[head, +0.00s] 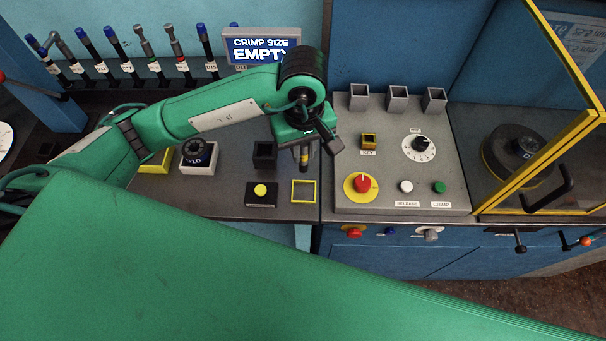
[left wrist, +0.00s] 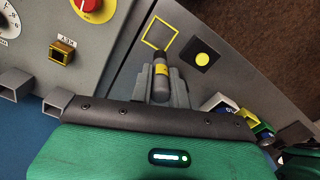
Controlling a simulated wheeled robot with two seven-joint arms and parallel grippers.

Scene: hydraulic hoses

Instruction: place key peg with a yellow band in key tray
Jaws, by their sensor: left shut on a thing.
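My left gripper (head: 306,148) is shut on the key peg (head: 303,157), a grey-black peg with a yellow band. In the left wrist view the peg (left wrist: 161,78) stands out between the grey fingers, its dark tip towards a yellow square outline (left wrist: 160,33). In the head view this yellow outline (head: 303,191) lies on the bench just below the gripper, and its inside looks empty. I cannot tell whether it is the key tray. A yellow-rimmed socket labelled KEY (head: 369,141) is on the grey panel to the right. My right gripper is not in view.
A black pad with a yellow disc (head: 261,191) lies left of the outline. A dark box (head: 265,154) stands behind it. The grey control panel (head: 450,180) carries a red knob (head: 362,184) and a dial (head: 420,147). A yellow-framed guard (head: 545,135) is at the right.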

